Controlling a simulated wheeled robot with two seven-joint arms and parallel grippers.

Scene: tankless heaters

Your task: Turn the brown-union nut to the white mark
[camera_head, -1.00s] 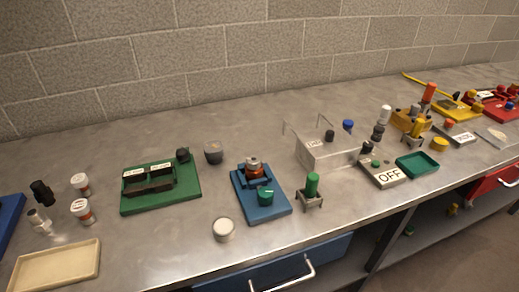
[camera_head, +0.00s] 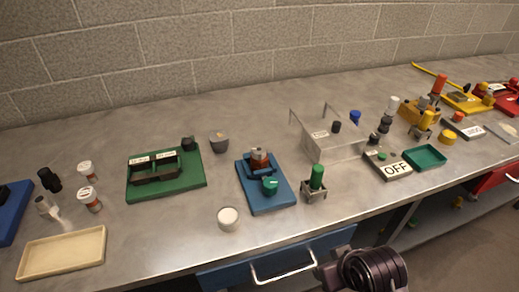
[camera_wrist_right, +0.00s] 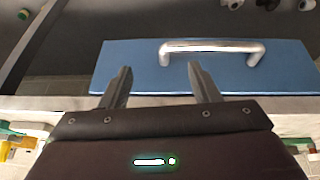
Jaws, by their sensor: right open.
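The brown union (camera_head: 259,158) is a small rust-brown fitting with a pale top, standing on a blue base plate (camera_head: 273,203) mid-bench. A teal knob-like part (camera_head: 270,185) sits in front of it on the same plate. The white mark is too small to tell in the head view. In the right wrist view, my right gripper (camera_wrist_right: 160,70) is open and empty, its two fingers apart in front of a blue drawer front. The union does not show in that view. A dark part of my right arm (camera_head: 365,270) shows at the bottom of the head view. My left gripper is not in view.
The blue drawer's metal handle (camera_head: 284,268) juts out below the bench edge, also in the wrist view (camera_wrist_right: 212,47). A green-capped stand (camera_head: 316,179) is right of the blue plate, a white round cap (camera_head: 228,217) front left, a green board (camera_head: 191,183) left.

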